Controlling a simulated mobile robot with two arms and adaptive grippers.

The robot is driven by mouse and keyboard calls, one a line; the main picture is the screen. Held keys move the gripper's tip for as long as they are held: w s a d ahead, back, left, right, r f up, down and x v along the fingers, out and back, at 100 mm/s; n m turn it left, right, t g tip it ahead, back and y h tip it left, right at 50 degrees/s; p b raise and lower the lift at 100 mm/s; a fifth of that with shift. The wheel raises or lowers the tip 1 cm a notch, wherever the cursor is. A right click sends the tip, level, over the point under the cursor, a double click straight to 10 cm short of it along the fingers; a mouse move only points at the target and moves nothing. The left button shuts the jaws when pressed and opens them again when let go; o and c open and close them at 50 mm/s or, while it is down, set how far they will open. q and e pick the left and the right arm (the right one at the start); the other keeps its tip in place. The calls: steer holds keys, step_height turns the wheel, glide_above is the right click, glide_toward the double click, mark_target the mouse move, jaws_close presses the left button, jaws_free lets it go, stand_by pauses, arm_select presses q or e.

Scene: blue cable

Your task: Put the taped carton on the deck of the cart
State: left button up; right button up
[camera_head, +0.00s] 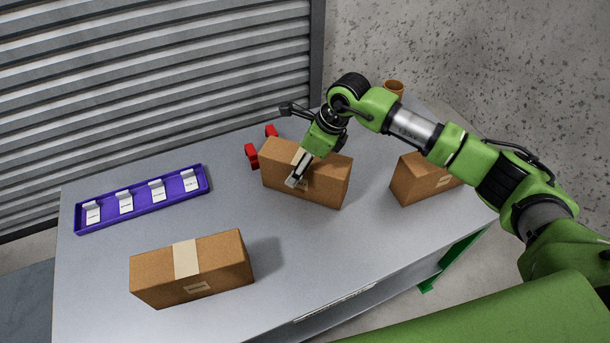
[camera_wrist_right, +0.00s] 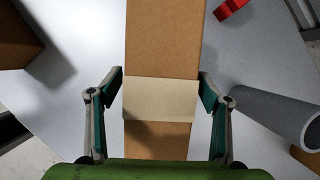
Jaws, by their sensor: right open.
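A brown carton (camera_head: 328,186) with a pale tape band stands in the middle of the grey table, below my right gripper (camera_head: 298,180). In the right wrist view the carton (camera_wrist_right: 162,40) runs between the fingers of the right gripper (camera_wrist_right: 160,90), at the pale band. The fingers are spread, one on each side; I cannot tell whether they touch it. A second carton with a pale tape band (camera_head: 190,268) stands at the front left of the table, apart from the gripper. I cannot pick out a cart deck with certainty. My left gripper is out of view.
The grey table (camera_head: 90,290) also bears a purple tray (camera_head: 143,205) with several white cards, red pieces (camera_head: 252,156) behind the middle carton, and another carton (camera_head: 420,180) at right. A grey cylinder (camera_wrist_right: 275,115) shows in the wrist view. A blue-grey surface (camera_head: 25,300) lies at lower left.

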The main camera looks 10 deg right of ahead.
steer(key=shift+b+x, duration=0.45)
steer(key=shift+x, duration=0.8)
steer(key=shift+r, duration=0.15)
steer(key=c, duration=1.6)
steer(key=shift+r, duration=0.1)
steer(key=shift+c, duration=0.8)
steer(key=shift+r, duration=0.1)
